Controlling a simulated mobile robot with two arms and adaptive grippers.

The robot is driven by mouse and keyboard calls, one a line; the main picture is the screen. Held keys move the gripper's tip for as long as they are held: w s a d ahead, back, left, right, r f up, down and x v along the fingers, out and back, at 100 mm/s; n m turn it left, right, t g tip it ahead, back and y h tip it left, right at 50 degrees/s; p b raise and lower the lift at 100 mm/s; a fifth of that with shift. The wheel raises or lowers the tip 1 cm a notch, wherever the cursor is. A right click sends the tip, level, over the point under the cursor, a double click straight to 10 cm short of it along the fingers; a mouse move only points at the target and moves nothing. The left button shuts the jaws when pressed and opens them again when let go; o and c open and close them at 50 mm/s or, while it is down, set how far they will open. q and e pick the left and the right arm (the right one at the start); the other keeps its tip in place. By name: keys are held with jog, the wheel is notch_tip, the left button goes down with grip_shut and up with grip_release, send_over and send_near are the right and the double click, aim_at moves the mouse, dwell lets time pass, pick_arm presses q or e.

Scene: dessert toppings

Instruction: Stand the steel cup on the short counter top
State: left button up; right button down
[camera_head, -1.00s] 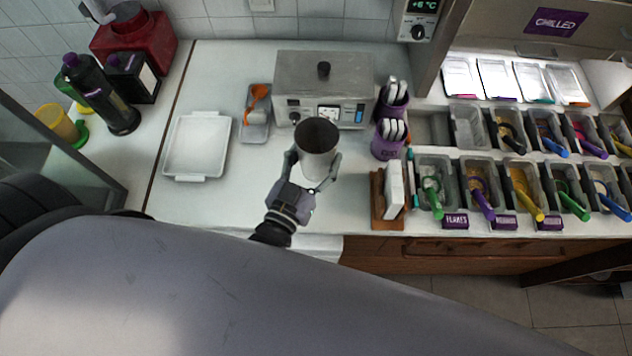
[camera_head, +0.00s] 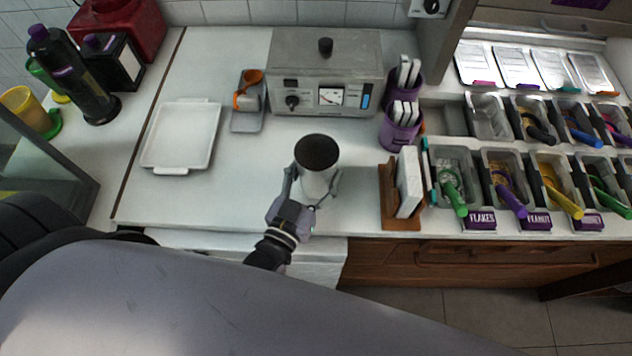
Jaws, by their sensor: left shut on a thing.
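The steel cup (camera_head: 318,182) is upright with its dark open mouth facing up. My left gripper (camera_head: 314,191) is shut on it, one finger on each side of its wall. The cup is over the front middle of the white counter top (camera_head: 235,205). I cannot tell whether its base touches the surface. My right gripper is not in view.
A steel warmer (camera_head: 325,75) stands behind the cup. A white tray (camera_head: 181,137) lies to the left. A napkin holder (camera_head: 400,190) and purple cutlery cups (camera_head: 398,131) stand to the right. Topping bins with coloured scoops fill the far right. Counter around the cup is clear.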

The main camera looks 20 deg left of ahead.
aim_at(310, 192)
pick_arm(q)
notch_tip(310, 192, down, 3)
jog(key=shift+f+b, duration=0.1)
jog(key=shift+b, duration=1.1)
jog(key=shift+r, duration=0.2)
jog(key=shift+f, duration=0.15)
jog(key=o, duration=1.4)
